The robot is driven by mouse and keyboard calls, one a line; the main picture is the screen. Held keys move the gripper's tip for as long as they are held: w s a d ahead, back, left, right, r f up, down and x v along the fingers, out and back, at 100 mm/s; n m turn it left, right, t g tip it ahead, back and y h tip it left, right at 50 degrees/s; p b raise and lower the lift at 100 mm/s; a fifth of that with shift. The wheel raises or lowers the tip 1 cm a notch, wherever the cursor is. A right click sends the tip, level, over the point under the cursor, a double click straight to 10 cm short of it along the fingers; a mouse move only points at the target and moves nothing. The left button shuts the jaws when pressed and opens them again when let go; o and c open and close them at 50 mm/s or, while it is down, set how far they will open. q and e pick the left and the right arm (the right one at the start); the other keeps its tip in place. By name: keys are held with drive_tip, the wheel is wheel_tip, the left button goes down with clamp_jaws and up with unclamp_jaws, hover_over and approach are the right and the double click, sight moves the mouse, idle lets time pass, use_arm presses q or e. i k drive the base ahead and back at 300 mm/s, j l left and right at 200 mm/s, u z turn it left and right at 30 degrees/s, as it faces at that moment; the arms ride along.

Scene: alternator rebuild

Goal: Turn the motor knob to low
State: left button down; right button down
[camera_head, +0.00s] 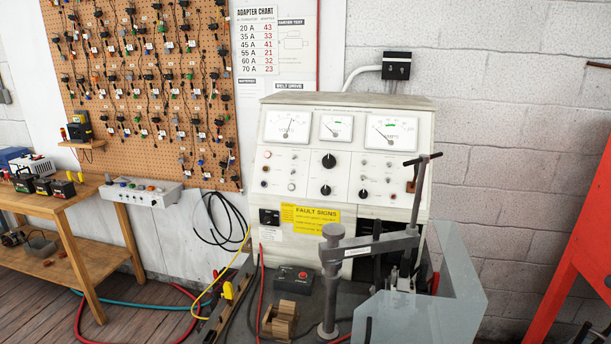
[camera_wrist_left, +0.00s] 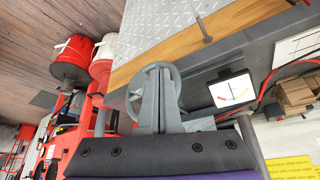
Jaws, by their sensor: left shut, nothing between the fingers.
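The white test bench panel (camera_head: 278,209) stands against the wall in the head view, with three dial gauges across its top. A large black knob (camera_head: 329,161) sits at the panel's upper middle, with a second black knob (camera_head: 325,190) below it and a third (camera_head: 363,193) to the right. Labels are too small to read, so I cannot tell which is the motor knob. My left gripper (camera_wrist_left: 158,72) shows only in the left wrist view, its grey fingers together and empty, apart from any knob. My right gripper is in neither view.
A clamp post (camera_head: 331,280) with an arm stands before the panel's lower right, beside a grey angled guard (camera_head: 462,275). Cables (camera_head: 222,218) hang left.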

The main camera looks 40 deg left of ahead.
sight(326, 190)
drive_tip(key=u, duration=1.35)
